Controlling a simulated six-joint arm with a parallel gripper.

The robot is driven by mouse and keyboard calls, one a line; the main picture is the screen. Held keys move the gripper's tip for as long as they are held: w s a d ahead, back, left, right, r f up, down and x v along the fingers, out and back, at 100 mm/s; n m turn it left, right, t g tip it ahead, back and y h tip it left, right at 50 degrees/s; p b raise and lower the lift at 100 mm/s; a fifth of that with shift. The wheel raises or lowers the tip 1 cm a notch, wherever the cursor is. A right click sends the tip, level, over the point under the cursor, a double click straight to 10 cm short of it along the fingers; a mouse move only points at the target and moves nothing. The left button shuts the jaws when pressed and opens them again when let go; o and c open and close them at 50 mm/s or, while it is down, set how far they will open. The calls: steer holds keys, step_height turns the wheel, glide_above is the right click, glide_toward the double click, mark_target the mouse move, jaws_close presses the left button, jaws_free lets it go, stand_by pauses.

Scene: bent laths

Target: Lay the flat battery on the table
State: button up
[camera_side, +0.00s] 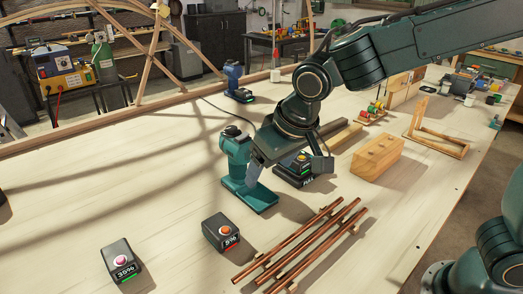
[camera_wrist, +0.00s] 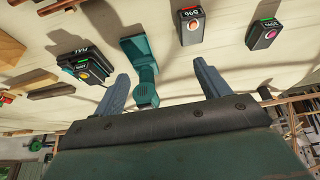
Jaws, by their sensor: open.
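The battery marked 5% (camera_side: 222,232), dark with an orange button and a red strip, lies on the table (camera_side: 60,220). I take it as the flat one. It also shows at the top of the wrist view (camera_wrist: 189,25). A battery marked 35% (camera_side: 123,262) with a pink button lies to its left. A block marked FULL (camera_side: 300,168) sits right of the teal drill (camera_side: 238,160). My gripper (camera_side: 290,170) is open and empty above the table by the drill. In the wrist view (camera_wrist: 162,83) its fingers are wide apart, the drill's handle showing between them.
Copper-coloured rods (camera_side: 302,243) lie in the front middle. A wooden block (camera_side: 377,157) and a wooden frame (camera_side: 437,135) stand at the right. A blue drill (camera_side: 236,83) stands farther back by the bent laths (camera_side: 155,50). The left of the table is mostly clear.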

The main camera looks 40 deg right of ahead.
steer(key=s+d+r, duration=0.2)
steer(key=s+d, duration=0.6)
steer(key=s, duration=0.2)
steer(key=s+d+r+t, duration=0.1)
steer(key=s+d+r, duration=0.1)
steer(key=s+d, duration=0.6)
steer(key=shift+s+r, duration=0.2)
steer(key=shift+s, duration=0.8)
